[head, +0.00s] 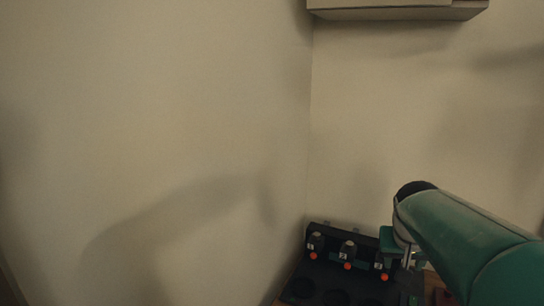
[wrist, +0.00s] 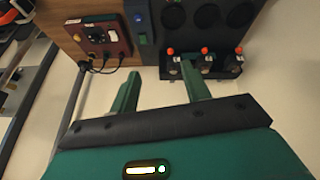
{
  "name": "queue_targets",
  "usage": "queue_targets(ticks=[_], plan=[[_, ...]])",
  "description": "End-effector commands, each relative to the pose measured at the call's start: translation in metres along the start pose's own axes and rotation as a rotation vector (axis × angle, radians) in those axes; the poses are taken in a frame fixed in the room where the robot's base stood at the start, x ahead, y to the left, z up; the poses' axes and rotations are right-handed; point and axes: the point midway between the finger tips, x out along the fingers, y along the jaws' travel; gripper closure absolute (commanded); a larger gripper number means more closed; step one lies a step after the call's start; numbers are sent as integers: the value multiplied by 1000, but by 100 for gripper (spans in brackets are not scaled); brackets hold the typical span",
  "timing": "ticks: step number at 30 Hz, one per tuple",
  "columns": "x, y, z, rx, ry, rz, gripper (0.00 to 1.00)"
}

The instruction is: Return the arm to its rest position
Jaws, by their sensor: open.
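My gripper (wrist: 160,76) shows in the wrist view with two green fingers spread apart and nothing between them. Its fingertips point toward a black rack (wrist: 205,72) of small orange-tipped parts, and the right finger overlaps the rack's left part in the picture. I cannot tell whether they touch. In the head view my green arm reaches in from the lower right, and its end is near the same rack (head: 330,236). The fingers are mostly hidden or cut off there.
A dark red box (wrist: 101,40) with a dial and cables sits on a wooden surface (wrist: 72,14). Beside it stands a dark device (wrist: 141,40) with a blue light. A pale box-like fixture (head: 398,12) hangs high on the wall. The wall corner (head: 309,130) is close behind the rack.

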Motion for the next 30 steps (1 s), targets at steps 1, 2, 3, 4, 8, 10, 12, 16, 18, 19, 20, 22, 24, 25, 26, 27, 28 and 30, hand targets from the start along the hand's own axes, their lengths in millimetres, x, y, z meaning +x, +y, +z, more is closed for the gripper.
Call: queue_targets(ticks=[1,2,3,4,8,10,12,16,18,19,20,22,24,25,26,27,28,30], plan=[[-15,-16,17,-35,14,-18,53],[-22,-23,28,-52,19,-30,53],[-30,-33,42,-75,26,-47,53],[-35,-40,53,-94,31,-60,53],[-56,-64,102,-168,52,-124,53],[-63,-74,130,-207,60,-163,53],[-67,-81,154,-241,67,-199,53],[-71,-90,185,-285,75,-252,53],[-71,-92,194,-298,77,-266,53],[-71,-92,196,-301,77,-270,53],[-71,-92,197,-303,76,-272,53],[-70,-92,198,-304,75,-273,53],[-70,-92,198,-303,75,-273,53],[-70,-92,198,-303,75,-272,53],[-70,-92,198,-303,75,-272,53],[-70,-92,197,-303,75,-272,53],[-70,-92,197,-303,75,-272,53],[-71,-92,197,-302,75,-272,53]])
